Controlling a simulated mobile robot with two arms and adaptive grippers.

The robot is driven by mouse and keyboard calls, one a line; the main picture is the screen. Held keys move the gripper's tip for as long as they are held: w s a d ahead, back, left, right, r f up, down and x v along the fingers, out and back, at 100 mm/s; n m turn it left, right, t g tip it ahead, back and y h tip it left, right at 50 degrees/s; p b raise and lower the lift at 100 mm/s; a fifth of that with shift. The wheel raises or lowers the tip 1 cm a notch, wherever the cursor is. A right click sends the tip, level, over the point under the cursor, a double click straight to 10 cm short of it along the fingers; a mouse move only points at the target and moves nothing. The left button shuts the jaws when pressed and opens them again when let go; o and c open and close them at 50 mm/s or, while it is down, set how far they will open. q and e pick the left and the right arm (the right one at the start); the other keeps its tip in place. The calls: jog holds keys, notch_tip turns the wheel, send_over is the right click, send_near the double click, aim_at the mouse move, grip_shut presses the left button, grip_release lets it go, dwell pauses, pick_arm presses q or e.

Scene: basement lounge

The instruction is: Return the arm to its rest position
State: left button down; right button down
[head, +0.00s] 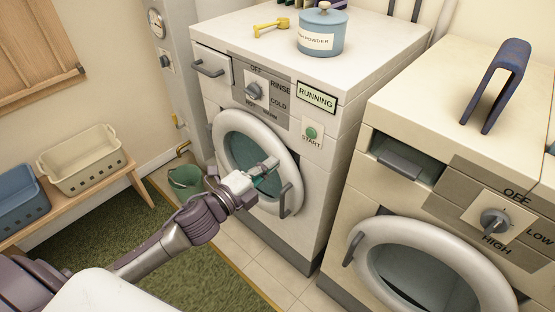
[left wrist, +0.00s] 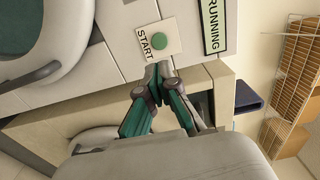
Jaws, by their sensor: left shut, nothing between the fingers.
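My left arm reaches in from the lower left in the head view. Its left gripper (head: 268,166) is shut and empty, in front of the round door (head: 222,134) of the washing machine (head: 318,190). In the left wrist view the shut fingertips (left wrist: 160,70) appear just below the green start button (left wrist: 159,41); whether they touch anything cannot be told. The start button (head: 312,133) is clear of the gripper in the head view. The sign (head: 316,96) above it reads "RUNNING". My right gripper is not in view.
A second machine (head: 413,118) stands at the right with dark blue tongs (head: 497,85) on top. A blue powder tin (head: 321,32) and yellow scoop (head: 272,28) sit on the washer. A green bucket (head: 186,178) and a bench (head: 68,207) with baskets stand left; green carpet (head: 215,275) lies below.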

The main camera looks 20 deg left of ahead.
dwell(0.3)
pick_arm(q)
jog(key=s+a+f+n+g+y, duration=0.2)
jog(key=s+a+f+n, duration=0.15)
jog(key=f, duration=0.85)
jog(key=s+a+f+n+g+y, duration=0.2)
jog(key=f+n+g, duration=0.15)
jog(key=f, duration=0.85)
jog(key=s+a+f+n+g+y, duration=0.2)
jog(key=s+a+f+n, duration=0.15)
jog(key=f, duration=0.85)
jog(key=s+d+f+n+g, duration=0.1)
jog(key=s+f+n+g, duration=0.35)
jog(key=s+f, duration=0.9)
jog(key=s+d+f+n+g, duration=0.2)
jog(key=s+d+f, duration=0.1)
jog(key=s, duration=0.7)
jog(key=s+d+f+n+g, duration=0.2)
jog(key=s+d+f, duration=0.1)
jog(key=s, duration=0.8)
jog(key=shift+f+n, duration=0.3)
jog(key=shift+f, duration=0.55)
